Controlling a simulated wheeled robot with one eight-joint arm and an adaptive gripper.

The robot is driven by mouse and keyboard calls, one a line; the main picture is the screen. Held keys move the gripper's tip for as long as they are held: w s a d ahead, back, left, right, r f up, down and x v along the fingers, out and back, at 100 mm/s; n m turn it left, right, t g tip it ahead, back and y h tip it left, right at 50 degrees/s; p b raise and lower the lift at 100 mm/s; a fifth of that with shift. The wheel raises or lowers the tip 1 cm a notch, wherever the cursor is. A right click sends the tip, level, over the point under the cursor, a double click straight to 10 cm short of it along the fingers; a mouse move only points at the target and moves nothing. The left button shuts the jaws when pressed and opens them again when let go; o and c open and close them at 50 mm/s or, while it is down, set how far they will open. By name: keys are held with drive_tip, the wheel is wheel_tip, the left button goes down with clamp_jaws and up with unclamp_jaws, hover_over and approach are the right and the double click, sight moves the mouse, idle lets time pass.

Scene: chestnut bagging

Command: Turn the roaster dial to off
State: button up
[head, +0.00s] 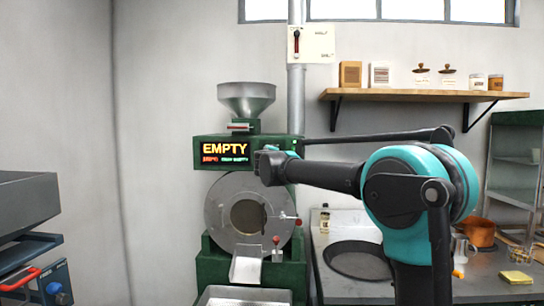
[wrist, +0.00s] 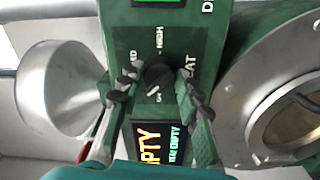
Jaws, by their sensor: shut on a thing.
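The roaster dial (wrist: 158,76) is a dark round knob on the green panel, with a pale pointer mark on it. White letters around it include HIGH; other labels are partly hidden, so I cannot tell its exact setting. My gripper (wrist: 154,84) is shut on the dial, with one dark ribbed finger on each side of it. In the head view my gripper (head: 270,165) is at the right end of the green roaster (head: 205,146) panel and hides the dial there. The lit display (head: 226,148) reads EMPTY.
A metal hopper (head: 246,98) tops the roaster. The round drum door (head: 220,208) and chute (head: 246,268) are below the panel. A dark pan (head: 357,262) and a copper pot (head: 480,233) stand on the counter at right. A wooden shelf (head: 425,94) hangs above.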

drive_tip(key=shift+n, duration=4.1)
drive_tip(key=o, duration=1.2)
drive_tip(key=shift+c, duration=0.2)
drive_tip(key=s, duration=1.2)
